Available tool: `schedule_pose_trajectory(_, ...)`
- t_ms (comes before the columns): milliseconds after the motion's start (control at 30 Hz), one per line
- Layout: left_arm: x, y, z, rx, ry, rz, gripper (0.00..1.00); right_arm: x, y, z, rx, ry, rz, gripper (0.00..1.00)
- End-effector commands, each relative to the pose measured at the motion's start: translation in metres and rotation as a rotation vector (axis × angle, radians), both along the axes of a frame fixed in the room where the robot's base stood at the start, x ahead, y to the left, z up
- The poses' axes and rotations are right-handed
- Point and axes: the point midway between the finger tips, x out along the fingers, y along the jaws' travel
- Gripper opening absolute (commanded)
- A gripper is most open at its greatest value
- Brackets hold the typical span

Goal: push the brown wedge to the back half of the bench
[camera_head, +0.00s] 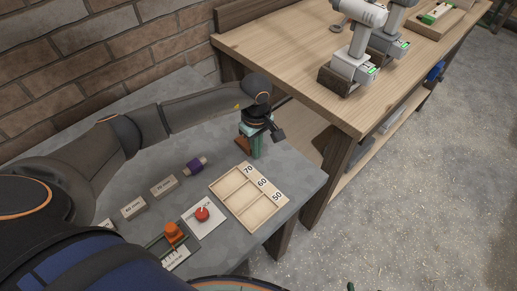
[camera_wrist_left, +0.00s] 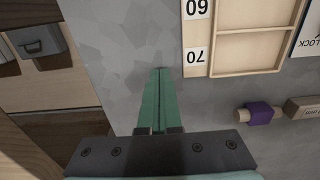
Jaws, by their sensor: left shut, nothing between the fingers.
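The brown wedge (camera_head: 243,146) rests on the grey bench (camera_head: 303,178) near its right end, beside my left gripper and partly covered by it in the head view. I cannot tell whether they touch. My left gripper (camera_head: 257,154) points down at the bench with its green fingers together and nothing between them. The shut fingers also show in the left wrist view (camera_wrist_left: 160,72), over the grey bench top (camera_wrist_left: 110,60). The wedge does not show in that view. My right gripper is not in view.
A wooden tray (camera_head: 235,200) marked 70, 60 and 50 lies in front of the gripper. A purple-banded cylinder (camera_head: 195,166), pale labelled blocks (camera_head: 164,186), a red knob (camera_head: 202,214) and an orange piece (camera_head: 173,232) sit further left. A wooden workbench (camera_head: 290,60) with drills stands behind right.

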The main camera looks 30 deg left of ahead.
Motion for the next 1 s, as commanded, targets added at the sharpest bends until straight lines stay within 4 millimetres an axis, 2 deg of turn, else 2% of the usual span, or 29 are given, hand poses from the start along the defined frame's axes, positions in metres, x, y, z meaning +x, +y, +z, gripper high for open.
schedule_pose_trajectory(167, 0.002, 0.004, -0.001, 0.001, 0.0, 0.002, 0.0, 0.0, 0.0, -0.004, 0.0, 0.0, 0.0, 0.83)
schedule_pose_trajectory(267, 0.008, 0.02, -0.005, 0.005, -0.002, 0.006, 0.0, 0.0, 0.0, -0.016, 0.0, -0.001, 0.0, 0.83)
schedule_pose_trajectory(467, 0.026, 0.071, -0.007, 0.004, -0.004, 0.011, 0.0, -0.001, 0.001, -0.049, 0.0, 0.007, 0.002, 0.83)
schedule_pose_trajectory(600, 0.041, 0.11, -0.006, 0.003, -0.003, 0.01, 0.0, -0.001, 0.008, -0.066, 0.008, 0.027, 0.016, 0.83)
schedule_pose_trajectory(800, 0.058, 0.154, -0.003, 0.0, -0.002, 0.007, 0.0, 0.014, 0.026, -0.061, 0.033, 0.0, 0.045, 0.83)
schedule_pose_trajectory(1000, 0.068, 0.182, -0.001, 0.0, -0.001, 0.004, 0.0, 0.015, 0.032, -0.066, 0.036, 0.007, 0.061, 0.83)
